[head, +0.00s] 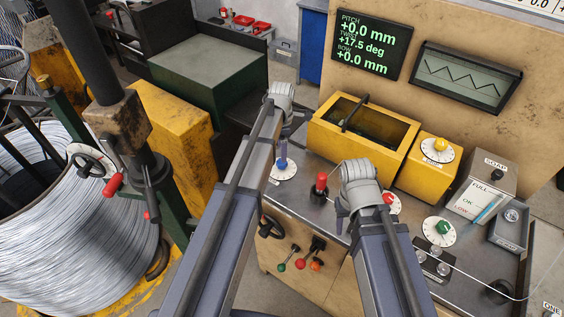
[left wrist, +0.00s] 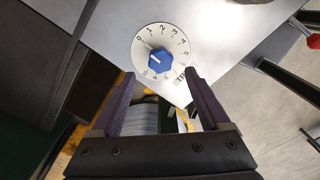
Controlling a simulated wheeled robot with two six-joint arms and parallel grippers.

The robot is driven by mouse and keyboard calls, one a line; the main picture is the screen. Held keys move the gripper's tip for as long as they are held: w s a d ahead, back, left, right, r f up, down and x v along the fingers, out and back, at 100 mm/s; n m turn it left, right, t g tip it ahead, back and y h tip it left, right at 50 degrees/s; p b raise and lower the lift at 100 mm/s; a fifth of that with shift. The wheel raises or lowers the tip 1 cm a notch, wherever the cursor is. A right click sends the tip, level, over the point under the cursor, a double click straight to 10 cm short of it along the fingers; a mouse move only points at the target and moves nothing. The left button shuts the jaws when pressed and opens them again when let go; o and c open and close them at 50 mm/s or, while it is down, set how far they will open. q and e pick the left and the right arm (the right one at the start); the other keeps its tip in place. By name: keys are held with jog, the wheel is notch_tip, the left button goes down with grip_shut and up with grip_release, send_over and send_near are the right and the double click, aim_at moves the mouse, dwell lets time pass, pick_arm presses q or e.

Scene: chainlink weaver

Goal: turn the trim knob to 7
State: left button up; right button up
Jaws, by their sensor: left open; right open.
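The blue knob (left wrist: 159,62) sits on a white numbered dial (left wrist: 170,32) in the left wrist view. A label beside the dial is partly covered and seems to begin with "TR". A pale mark on the knob is too small to read surely. In the head view the blue knob (head: 282,163) is on its dial (head: 285,173) at the bench's left end. My left gripper (left wrist: 160,74) is open, pointing at the knob, with its fingertips apart at either side of the knob's near edge. My right gripper (head: 341,214) hangs over the bench front, its fingers mostly hidden.
A red-topped lever (head: 321,184) stands between my arms. A red knob (head: 391,203) is partly hidden by my right arm. Green (head: 443,227) and yellow (head: 440,145) knobs are farther right. A yellow trough (head: 365,139) lies behind. The display (head: 368,43) reads pitch +0.0, +17.5 deg, bow +0.0.

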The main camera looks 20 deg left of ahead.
aim_at(282, 165)
pick_arm(q)
notch_tip(282, 165, down, 6)
jog(key=b, duration=0.5)
jog(key=shift+f, duration=0.1)
grip_shut()
dwell(0.4)
